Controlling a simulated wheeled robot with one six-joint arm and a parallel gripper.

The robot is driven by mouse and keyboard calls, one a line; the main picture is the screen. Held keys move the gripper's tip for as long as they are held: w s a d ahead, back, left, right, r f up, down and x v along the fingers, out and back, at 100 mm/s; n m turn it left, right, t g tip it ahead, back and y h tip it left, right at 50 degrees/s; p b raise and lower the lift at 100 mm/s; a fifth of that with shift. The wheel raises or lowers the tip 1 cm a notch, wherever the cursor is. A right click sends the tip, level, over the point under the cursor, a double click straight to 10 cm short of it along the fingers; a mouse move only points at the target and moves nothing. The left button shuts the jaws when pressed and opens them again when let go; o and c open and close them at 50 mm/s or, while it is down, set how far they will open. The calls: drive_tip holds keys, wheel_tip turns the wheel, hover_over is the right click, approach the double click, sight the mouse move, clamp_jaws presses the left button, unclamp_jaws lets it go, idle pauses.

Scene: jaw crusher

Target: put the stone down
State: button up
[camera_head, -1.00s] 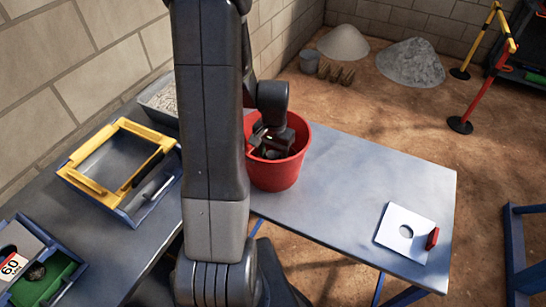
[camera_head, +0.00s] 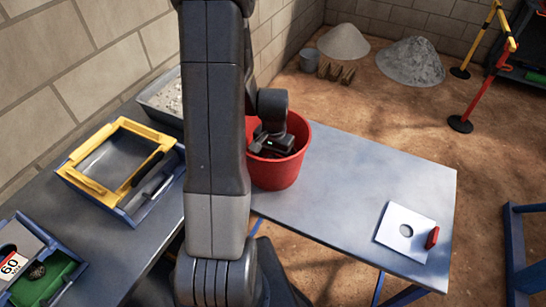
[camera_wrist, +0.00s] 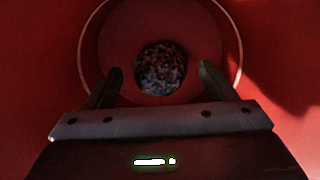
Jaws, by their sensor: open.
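The stone (camera_wrist: 161,68) is dark and speckled. In the wrist view it lies inside the red bucket (camera_head: 274,178), against the bucket's floor (camera_wrist: 118,45), ahead of my fingertips. My gripper (camera_wrist: 159,75) is open, with one finger on each side of the stone's outline and a gap on both sides. In the head view my gripper (camera_head: 272,150) reaches down into the bucket mouth, and the stone is hidden by the bucket wall and my wrist.
The red bucket's wall surrounds my gripper closely. A blue tray with a yellow frame (camera_head: 119,122) stands left, near a grey tray (camera_head: 150,105). A white plate with a hole (camera_head: 388,232) lies at the right end of the table. The table (camera_head: 345,185) between is clear.

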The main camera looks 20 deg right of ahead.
drive_tip(key=shift+r, duration=0.1)
wheel_tip(320, 180, up, 12)
drive_tip(key=shift+d, duration=0.15)
idle(0.4)
idle(0.4)
wheel_tip(320, 180, down, 12)
drive_tip(key=shift+f, duration=0.25)
drive_tip(key=shift+r, duration=0.3)
idle(0.4)
